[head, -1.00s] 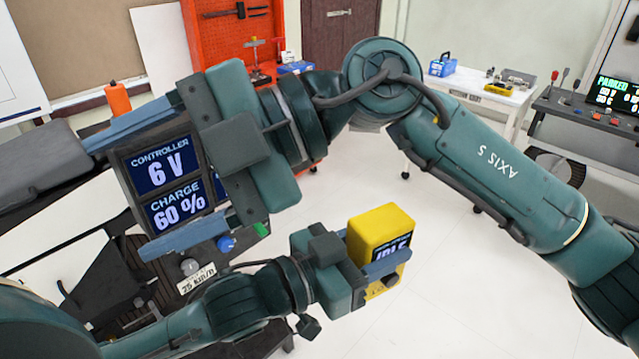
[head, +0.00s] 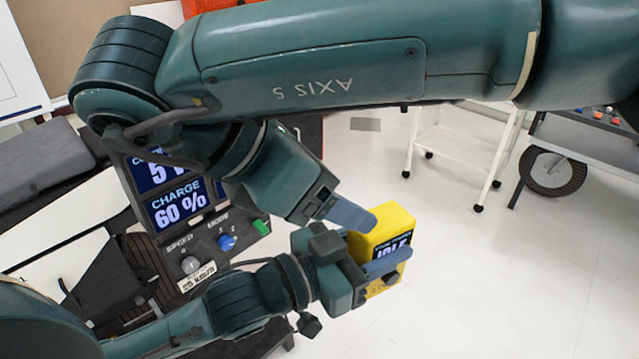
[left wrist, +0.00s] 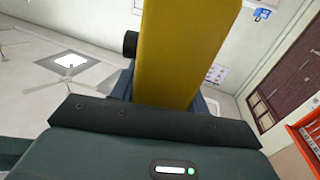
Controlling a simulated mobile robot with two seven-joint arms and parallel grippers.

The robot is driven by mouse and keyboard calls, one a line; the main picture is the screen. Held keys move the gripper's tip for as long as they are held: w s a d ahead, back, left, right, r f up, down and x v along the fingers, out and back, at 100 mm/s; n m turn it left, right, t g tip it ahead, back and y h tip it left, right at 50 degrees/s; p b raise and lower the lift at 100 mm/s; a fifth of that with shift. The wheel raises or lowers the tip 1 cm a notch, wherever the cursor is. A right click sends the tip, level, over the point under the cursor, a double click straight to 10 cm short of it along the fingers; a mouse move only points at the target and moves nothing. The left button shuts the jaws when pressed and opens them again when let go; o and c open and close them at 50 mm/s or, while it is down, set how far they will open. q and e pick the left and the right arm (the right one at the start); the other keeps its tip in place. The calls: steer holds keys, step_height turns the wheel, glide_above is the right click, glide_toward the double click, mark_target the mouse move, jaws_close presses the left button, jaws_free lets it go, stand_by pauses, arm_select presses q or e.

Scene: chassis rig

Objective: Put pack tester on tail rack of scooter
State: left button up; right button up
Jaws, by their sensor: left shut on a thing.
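The pack tester (head: 392,228) is a yellow box with a dark display reading IDLE. My left gripper (head: 374,250) is shut on it and holds it above the floor. The tester also fills the upper middle of the left wrist view (left wrist: 182,50). My right gripper (head: 350,214) is at the tester's upper left side. One blue-grey finger shows, overlapping or touching the box; the other finger is hidden, so its opening is unclear. A grey padded seat-like part (head: 35,165) and white panels (head: 70,225) lie at the left. I cannot make out a tail rack.
A dark control panel (head: 215,235) with a CHARGE 60 % screen, knobs and a green switch stands left of the grippers. A white cart (head: 455,140) and a dark bench (head: 590,142) are at the right. The floor (head: 500,280) at lower right is clear.

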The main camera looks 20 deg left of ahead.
mark_target(381, 217)
steer(key=x, duration=1.1)
steer(key=shift+s, duration=0.1)
steer(key=c, duration=1.2)
arm_select(q)
steer(key=o, duration=0.9)
arm_select(e)
steer(key=shift+r, duration=0.1)
steer(key=shift+c, duration=0.2)
arm_select(q)
steer(key=o, duration=0.3)
steer(key=shift+o, duration=0.2)
